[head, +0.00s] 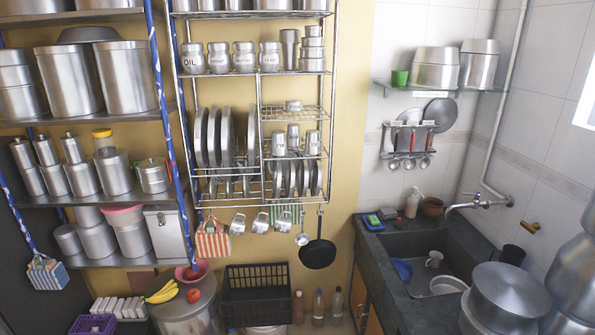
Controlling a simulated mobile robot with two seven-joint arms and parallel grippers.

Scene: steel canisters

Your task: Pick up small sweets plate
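A wire wall rack holds upright steel plates. Larger plates (214,137) stand on edge in its left bay. Smaller steel plates (291,178) stand on edge in its lower right bay, and a few more small plates (228,186) show low in the left bay. I cannot tell which of these, if any, is the sweets plate. Wires and neighbouring plates partly hide them. Neither of my grippers is in view.
Steel canisters (70,82) fill the shelves at left. Cups (260,222) and a black pan (317,253) hang under the rack. A black crate (257,296) stands below. The sink counter (372,243) is at right, with large steel pots (508,290) in front.

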